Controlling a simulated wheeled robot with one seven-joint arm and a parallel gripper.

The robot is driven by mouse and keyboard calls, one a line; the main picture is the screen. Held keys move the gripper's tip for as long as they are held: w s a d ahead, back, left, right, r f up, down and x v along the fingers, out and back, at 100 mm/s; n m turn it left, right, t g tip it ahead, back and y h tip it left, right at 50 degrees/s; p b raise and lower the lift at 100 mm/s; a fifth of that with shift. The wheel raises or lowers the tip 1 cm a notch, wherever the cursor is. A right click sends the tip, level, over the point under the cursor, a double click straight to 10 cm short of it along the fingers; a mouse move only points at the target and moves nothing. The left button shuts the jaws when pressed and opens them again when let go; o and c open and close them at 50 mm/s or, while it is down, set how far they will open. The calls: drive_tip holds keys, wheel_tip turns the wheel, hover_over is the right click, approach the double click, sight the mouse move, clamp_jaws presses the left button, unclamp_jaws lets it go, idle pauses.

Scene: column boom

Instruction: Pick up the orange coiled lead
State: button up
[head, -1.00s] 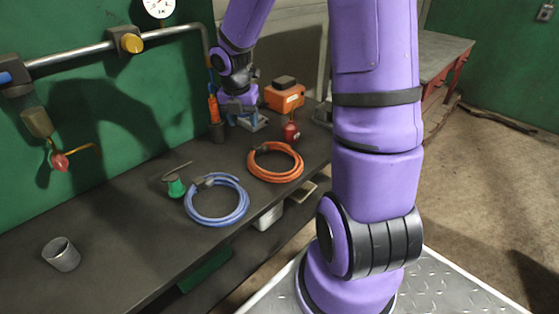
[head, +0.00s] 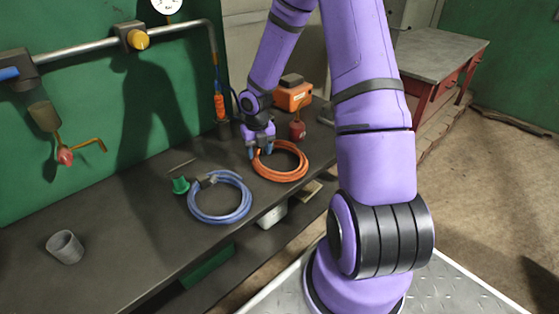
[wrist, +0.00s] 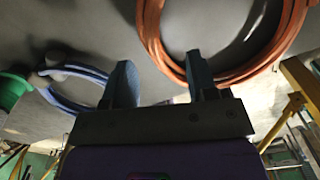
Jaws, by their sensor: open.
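The orange coiled lead (head: 281,174) lies flat as a ring on the dark bench in the head view. It fills the upper right of the wrist view (wrist: 150,35). My gripper (head: 261,152) is at the lead's left side in the head view, fingers pointing down. In the wrist view my gripper (wrist: 160,85) is open, with its two fingers spread apart. The right finger overlaps the coil's near edge and the left finger lies outside the coil. I cannot tell whether either finger touches the lead. No object shows held between the fingers.
A blue coiled hose (head: 247,206) lies beside the orange lead, with a green cone-shaped piece (head: 180,185) near it. A red object (head: 297,130) and an orange box (head: 293,96) stand behind. A grey cup (head: 65,247) stands far left.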

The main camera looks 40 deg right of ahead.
sight(257, 161)
drive_tip(key=shift+a+f, duration=0.25)
drive_tip(key=shift+f, duration=1.1)
drive_tip(key=shift+a+f, duration=0.2)
drive_tip(key=shift+f, duration=1.1)
drive_tip(key=shift+c, duration=0.5)
clamp_jaws()
